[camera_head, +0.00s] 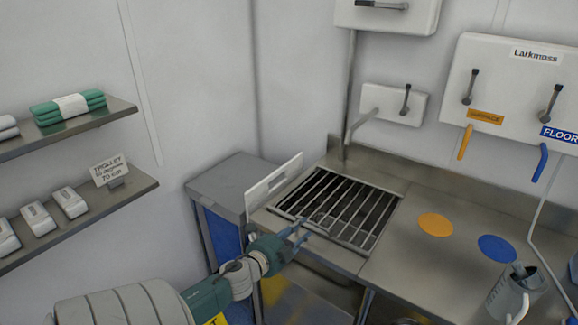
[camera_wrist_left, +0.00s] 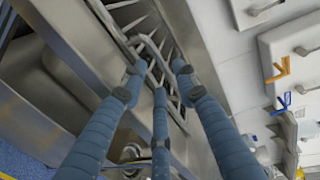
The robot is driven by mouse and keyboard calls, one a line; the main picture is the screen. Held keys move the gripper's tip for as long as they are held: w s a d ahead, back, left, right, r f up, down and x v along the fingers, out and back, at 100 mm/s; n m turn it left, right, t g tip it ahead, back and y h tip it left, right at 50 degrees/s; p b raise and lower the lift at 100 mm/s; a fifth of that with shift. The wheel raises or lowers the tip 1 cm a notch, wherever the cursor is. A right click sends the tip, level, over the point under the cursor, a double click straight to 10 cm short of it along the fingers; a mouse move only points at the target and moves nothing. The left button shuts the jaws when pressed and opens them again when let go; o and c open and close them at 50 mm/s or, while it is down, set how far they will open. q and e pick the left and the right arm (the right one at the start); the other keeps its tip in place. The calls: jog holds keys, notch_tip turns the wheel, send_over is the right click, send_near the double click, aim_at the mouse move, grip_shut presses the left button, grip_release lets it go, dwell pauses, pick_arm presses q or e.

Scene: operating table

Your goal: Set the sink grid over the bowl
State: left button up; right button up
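The bowl's inside is mostly hidden beneath the bars. My left gripper (camera_head: 303,231) is at the grid's front left edge, its blue fingers spread apart. In the left wrist view, the fingertips of my left gripper (camera_wrist_left: 159,79) stand apart near a grey loop (camera_wrist_left: 151,46) at the grid's edge. Nothing is visibly clamped between them; whether a finger touches the loop I cannot tell. My right gripper is not in view.
Orange (camera_head: 436,224) and blue (camera_head: 497,248) discs lie on the counter to the right. A metal jug (camera_head: 513,293) stands at the front right. Shelves are at left.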

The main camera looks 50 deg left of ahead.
pick_arm(q)
jog(key=v, duration=0.6)
jog(key=shift+s+r, duration=0.2)
jog(key=shift+s, duration=0.1)
